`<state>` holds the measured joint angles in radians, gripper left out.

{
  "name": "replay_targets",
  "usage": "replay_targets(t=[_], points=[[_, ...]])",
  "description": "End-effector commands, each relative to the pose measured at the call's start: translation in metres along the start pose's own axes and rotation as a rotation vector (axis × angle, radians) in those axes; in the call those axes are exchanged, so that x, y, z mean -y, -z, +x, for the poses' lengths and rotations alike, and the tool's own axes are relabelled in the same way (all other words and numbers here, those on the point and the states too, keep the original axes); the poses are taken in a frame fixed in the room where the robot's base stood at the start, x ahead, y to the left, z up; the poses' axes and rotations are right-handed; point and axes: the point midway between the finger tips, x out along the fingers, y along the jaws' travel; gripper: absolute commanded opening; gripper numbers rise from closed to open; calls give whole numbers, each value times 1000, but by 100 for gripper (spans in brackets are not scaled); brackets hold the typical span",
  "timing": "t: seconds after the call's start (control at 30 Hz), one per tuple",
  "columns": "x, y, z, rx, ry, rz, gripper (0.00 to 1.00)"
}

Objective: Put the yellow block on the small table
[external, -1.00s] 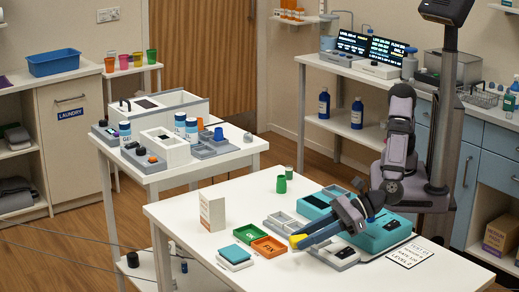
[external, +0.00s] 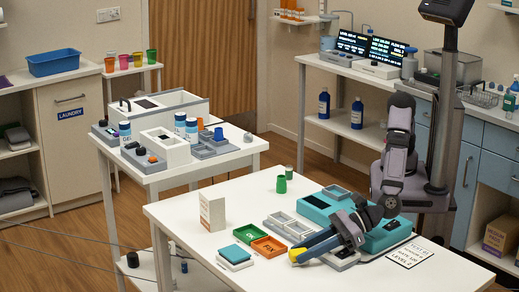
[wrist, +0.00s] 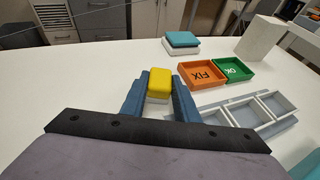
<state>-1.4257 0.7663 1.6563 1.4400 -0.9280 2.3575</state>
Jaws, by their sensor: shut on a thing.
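The yellow block (wrist: 159,82) is held between the two blue fingers of my gripper (wrist: 159,97) in the wrist view; a pale lower part shows beneath it. In the external view the gripper (external: 300,250) and the block (external: 297,255) are low over the front of the white table (external: 190,225). I cannot tell whether the block touches the tabletop. A small teal-topped white piece (external: 235,256) lies left of the gripper and also shows in the wrist view (wrist: 181,40). A smaller white table (external: 165,178) stands behind at the left. Which one the task calls small is unclear.
A green OK tray (external: 250,233) and orange FIX tray (external: 269,246) lie beside the gripper. Grey trays (external: 290,225) and a teal case (external: 385,236) are behind and right. A white box (external: 212,212) stands upright.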

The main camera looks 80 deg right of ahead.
Motion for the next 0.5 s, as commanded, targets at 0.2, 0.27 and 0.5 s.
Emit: replay_targets(t=[0.2, 0.27, 0.5], points=[[0, 2, 1, 0, 0, 0, 46], [0, 2, 1, 0, 0, 0, 46], [0, 1, 0, 0, 0, 0, 46]])
